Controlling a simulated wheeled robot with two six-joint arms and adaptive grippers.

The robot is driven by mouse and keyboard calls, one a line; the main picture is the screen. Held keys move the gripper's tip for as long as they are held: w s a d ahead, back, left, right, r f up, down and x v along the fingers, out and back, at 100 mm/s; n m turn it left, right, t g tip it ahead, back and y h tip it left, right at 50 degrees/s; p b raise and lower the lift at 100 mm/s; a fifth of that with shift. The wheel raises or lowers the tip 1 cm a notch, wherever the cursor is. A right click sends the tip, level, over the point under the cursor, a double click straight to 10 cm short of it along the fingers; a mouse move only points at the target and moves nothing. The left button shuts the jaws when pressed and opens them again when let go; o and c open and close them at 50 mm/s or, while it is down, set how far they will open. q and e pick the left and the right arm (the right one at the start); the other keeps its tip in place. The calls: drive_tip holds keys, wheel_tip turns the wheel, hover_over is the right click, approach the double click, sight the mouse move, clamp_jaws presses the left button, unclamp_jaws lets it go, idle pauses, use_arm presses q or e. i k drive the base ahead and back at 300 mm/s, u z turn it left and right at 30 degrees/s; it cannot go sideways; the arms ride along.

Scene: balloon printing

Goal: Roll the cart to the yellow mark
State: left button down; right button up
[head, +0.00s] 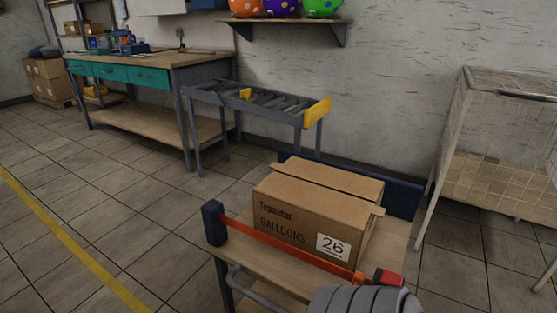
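The cart (393,243) stands at the lower middle, with a wooden deck, dark blue end pieces and an orange bar (290,249) along its near side. A grey curved tube shows below the bar. A cardboard box (296,222) marked "Balloons" and "26" rests on the deck, one top flap slightly raised. A yellow line (75,248) runs along the tiled floor at the left, apart from the cart. I cannot tell whether it is the yellow mark. Neither of my grippers can be made out.
A roller stand (262,104) with a yellow end plate is behind the cart. A workbench (170,62) with teal drawers is farther back. A grey ribbed object covers the cart's near corner. Floor at the left is clear.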

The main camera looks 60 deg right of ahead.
sight(289, 277)
drive_tip(key=z, duration=0.05)
drive_tip(key=i, duration=2.4)
drive_tip(key=z, duration=4.4)
drive_tip(key=i, duration=0.5)
drive_tip(key=z, duration=0.05)
